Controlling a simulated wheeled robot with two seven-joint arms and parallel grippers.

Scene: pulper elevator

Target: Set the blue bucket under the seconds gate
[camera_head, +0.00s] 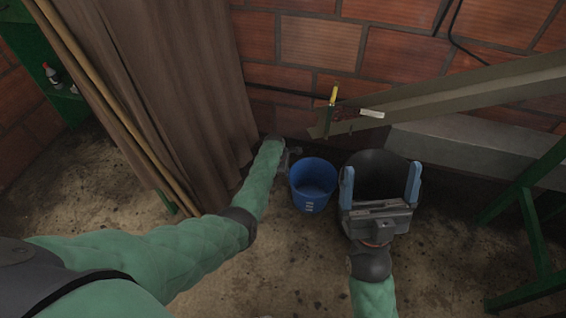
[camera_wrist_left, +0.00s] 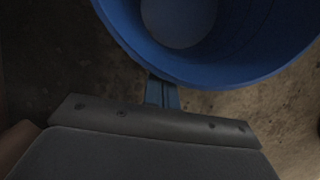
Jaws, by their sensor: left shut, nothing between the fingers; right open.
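The blue bucket (camera_head: 313,184) stands upright on the floor, empty as far as I can see. Its rim and inside fill the top of the left wrist view (camera_wrist_left: 215,70). A sloping chute (camera_head: 440,97) ends above and behind it, with a yellow-handled piece (camera_head: 333,96) near its low end; I cannot read whether this is the seconds gate. My left gripper (camera_head: 291,153) is at the bucket's upper left side, shut and empty; its fingers (camera_wrist_left: 162,93) show just outside the rim. My right gripper (camera_head: 380,184) is open over a dark container, right of the bucket.
The dark round container (camera_head: 378,165) stands close right of the bucket. A green metal frame (camera_head: 535,230) stands at right. A brick wall (camera_head: 320,42) closes the back. Floor in front is clear.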

